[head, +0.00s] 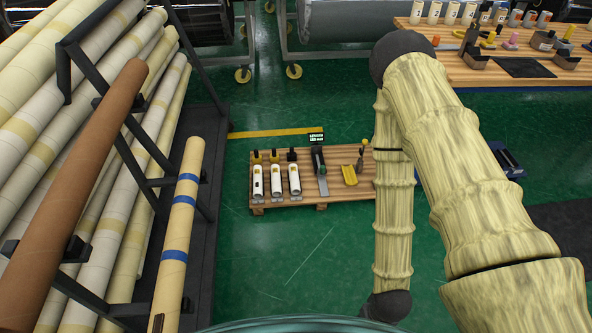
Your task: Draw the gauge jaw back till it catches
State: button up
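A gauge (320,166) stands on a low wooden pallet bench (262,201) in the head view. It has a long grey bed, a dark upright part and a small dark display (316,137) with green text too small to read. Its jaw is too small to tell apart from the bed, and I cannot tell its position. My arm's pale sleeved links cover the bench's right end. The arm folds down to a dark joint (385,306) at the bottom of the view. My gripper does not show in this view.
A rack of long wrapped rolls (100,240) fills the left. Green floor before the bench is clear.

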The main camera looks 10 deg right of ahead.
aim_at(321, 171)
jog(key=z, duration=0.2)
jog(key=i, duration=2)
jog(key=u, duration=0.15)
